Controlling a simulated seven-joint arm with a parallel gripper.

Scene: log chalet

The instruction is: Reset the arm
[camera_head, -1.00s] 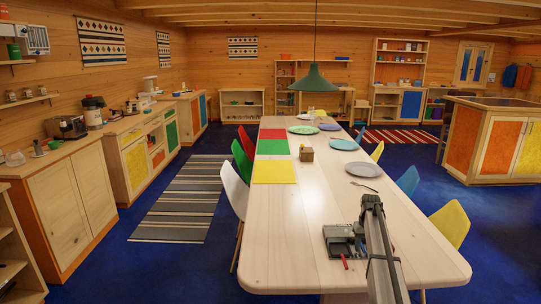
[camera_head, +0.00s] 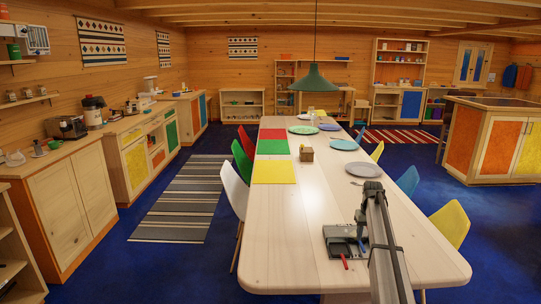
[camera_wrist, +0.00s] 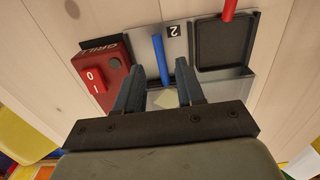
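My gripper (camera_wrist: 157,72) is open, its two dark fingers spread apart in the wrist view. It is above a grey tabletop grill (camera_wrist: 258,88), which also shows in the head view (camera_head: 338,232) near the front of the long table. Between the fingers a small pale yellow patch (camera_wrist: 165,99) shows on or above the grill; I cannot tell what it is, and it looks clear of the fingers. A blue handle (camera_wrist: 160,60) lies just beyond the fingertips. In the head view my arm hides part of the grill.
The grill has a black square pan (camera_wrist: 222,44), a red handle (camera_wrist: 229,9) and a red switch box (camera_wrist: 103,72). Plates, such as the grey one (camera_head: 362,169), a small wooden box (camera_head: 307,155) and coloured mats lie farther along the table (camera_head: 285,235). A green lamp (camera_head: 315,80) hangs above it.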

